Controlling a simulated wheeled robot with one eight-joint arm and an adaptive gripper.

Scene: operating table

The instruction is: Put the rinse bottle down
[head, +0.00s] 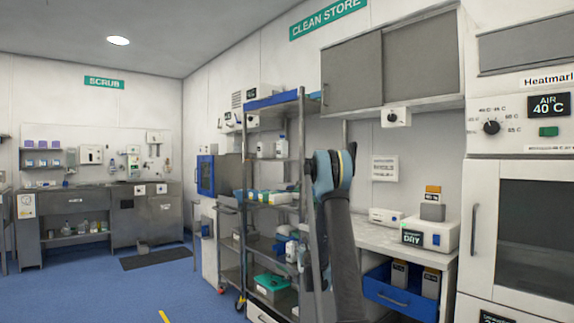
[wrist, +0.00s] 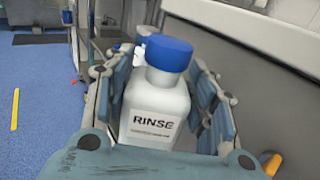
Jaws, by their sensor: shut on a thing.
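The rinse bottle (wrist: 156,105) is white with a blue cap and a label reading RINSE. In the wrist view it sits between the two fingers of my gripper (wrist: 160,85), with blue-grey pads on both sides of it. The bottle leans slightly in the picture, and its base is hidden by the near part of my gripper. I cannot tell from this view whether its base touches anything. In the head view my arm rises in front of the shelves and counter, and I cannot clearly make out the gripper's fingers.
A white counter (head: 375,237) with a DRY unit (head: 430,234) and an open blue drawer (head: 388,292) lies to the right. Blue floor (wrist: 45,95) with a yellow line is open at left.

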